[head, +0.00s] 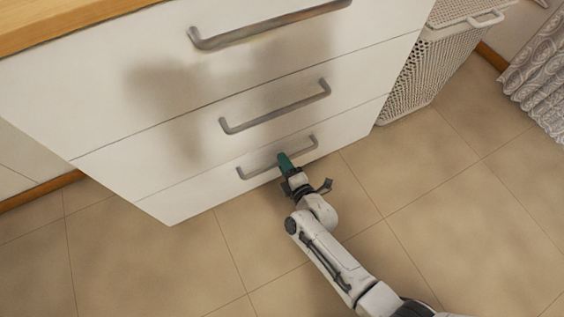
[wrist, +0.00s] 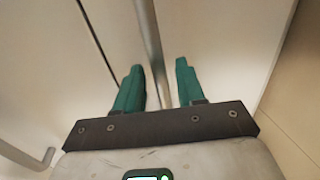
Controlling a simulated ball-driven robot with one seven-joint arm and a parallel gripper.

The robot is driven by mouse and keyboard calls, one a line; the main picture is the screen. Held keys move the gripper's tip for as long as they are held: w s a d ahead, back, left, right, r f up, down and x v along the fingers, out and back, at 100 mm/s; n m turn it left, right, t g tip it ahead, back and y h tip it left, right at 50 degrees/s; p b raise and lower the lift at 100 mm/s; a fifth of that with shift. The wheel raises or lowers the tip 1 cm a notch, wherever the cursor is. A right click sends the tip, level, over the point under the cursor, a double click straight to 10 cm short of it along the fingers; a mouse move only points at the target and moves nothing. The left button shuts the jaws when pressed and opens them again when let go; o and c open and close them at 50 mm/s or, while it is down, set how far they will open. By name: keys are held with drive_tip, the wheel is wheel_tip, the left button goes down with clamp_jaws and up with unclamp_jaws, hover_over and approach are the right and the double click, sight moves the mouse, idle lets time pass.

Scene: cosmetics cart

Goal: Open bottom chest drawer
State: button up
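The white chest's bottom drawer (head: 190,203) looks flush with the drawers above. Its grey bar handle (head: 254,172) shows in the head view, partly hidden by my gripper (head: 288,167). In the wrist view the handle (wrist: 148,22) runs between the two green fingers of my gripper (wrist: 159,66). The fingers stand apart, one on each side of the bar, with a visible gap on the right. I cannot tell whether the left finger touches the bar.
The middle drawer handle (head: 275,107) and top drawer handle (head: 265,28) are above. A white perforated basket (head: 425,70) stands right of the chest, and a patterned curtain (head: 540,85) hangs farther right. The tiled floor (head: 150,270) in front of the chest is clear.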

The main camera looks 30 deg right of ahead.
drive_tip(key=shift+w+f, duration=0.2)
drive_tip(key=shift+w, duration=0.7)
clamp_jaws()
